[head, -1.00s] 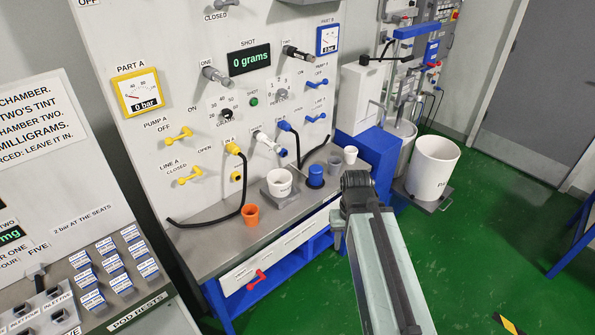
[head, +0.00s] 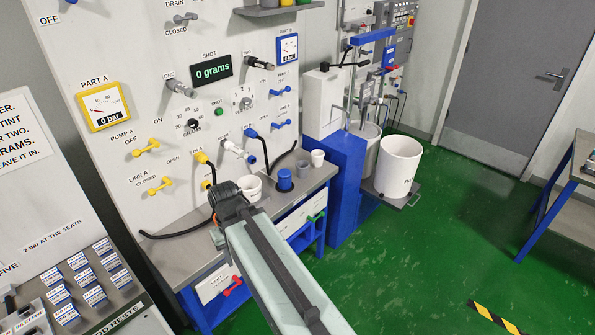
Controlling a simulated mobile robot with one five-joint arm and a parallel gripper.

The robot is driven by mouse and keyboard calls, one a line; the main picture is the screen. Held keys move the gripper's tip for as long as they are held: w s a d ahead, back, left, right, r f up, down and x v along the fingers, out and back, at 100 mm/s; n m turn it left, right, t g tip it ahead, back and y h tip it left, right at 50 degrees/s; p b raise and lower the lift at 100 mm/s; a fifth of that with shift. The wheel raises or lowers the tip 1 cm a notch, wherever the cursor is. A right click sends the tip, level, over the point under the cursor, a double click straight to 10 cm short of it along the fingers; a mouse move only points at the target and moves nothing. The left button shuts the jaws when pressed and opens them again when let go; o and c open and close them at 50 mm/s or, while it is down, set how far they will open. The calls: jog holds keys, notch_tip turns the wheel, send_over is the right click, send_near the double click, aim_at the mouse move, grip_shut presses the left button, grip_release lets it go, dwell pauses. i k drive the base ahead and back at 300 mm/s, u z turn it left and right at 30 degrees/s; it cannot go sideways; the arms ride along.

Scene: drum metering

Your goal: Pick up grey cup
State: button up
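The grey cup (head: 302,170) is small and stands upright on the right end of the metal bench. It is beside a white cup (head: 318,157) and right of a blue piece (head: 285,181). The end of my arm, with my gripper (head: 226,212), is in front of the bench to the left of the grey cup and apart from it. The fingers are hidden by the arm, so I cannot see whether they are open or shut. The orange cup is mostly hidden behind my arm.
A white tub (head: 250,188) stands on the bench just behind my arm's end. Black hoses (head: 286,153) hang from the panel near the cups. A blue cabinet (head: 340,180) is right of the bench, with a large white bucket (head: 398,165) beyond.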

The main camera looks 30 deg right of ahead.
aim_at(302, 166)
jog(key=i, duration=0.95)
jog(key=z, duration=0.05)
